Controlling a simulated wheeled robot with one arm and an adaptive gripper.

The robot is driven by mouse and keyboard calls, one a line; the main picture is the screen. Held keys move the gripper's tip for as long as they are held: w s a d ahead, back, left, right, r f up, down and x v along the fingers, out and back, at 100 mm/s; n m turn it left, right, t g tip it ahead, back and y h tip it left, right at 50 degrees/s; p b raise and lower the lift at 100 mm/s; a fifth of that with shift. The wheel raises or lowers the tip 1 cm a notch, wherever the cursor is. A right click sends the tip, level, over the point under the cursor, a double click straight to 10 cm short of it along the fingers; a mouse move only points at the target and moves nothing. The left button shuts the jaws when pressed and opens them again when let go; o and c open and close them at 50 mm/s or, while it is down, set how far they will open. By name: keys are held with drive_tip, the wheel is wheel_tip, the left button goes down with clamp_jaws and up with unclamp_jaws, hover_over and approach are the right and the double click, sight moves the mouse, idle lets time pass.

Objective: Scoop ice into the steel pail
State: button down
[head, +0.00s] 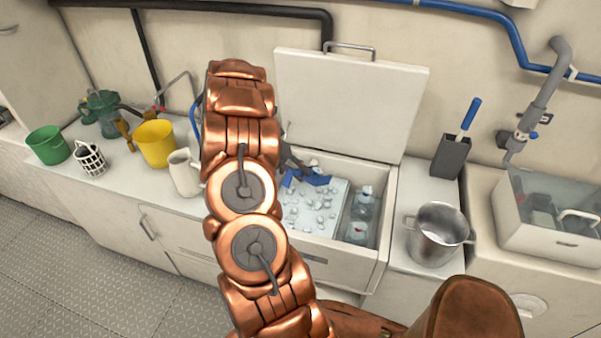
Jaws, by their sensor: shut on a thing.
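The steel pail (440,234) stands upright on the counter right of the open ice chest (347,256). I see no ice in the part of its inside that shows. Ice cubes (309,212) lie spread over a pale bed in the left part of the chest. My gripper (294,168), dark grey and mostly hidden behind my copper arm, is over the back of the ice. It is shut on a blue scoop (318,179), which is low over the ice. I cannot tell whether the scoop touches the ice or holds any.
The raised lid (352,100) stands behind the ice. Bottles (362,205) fill the chest's right compartment. A dark holder (451,157) with a blue-handled tool stands behind the pail. A white jug (184,172), yellow bucket (155,143) and green bucket (48,146) stand left; a clear-sided bin (550,215) is right.

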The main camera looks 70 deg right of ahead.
drive_tip(key=shift+r+p, duration=4)
drive_tip(key=shift+r, duration=1.2)
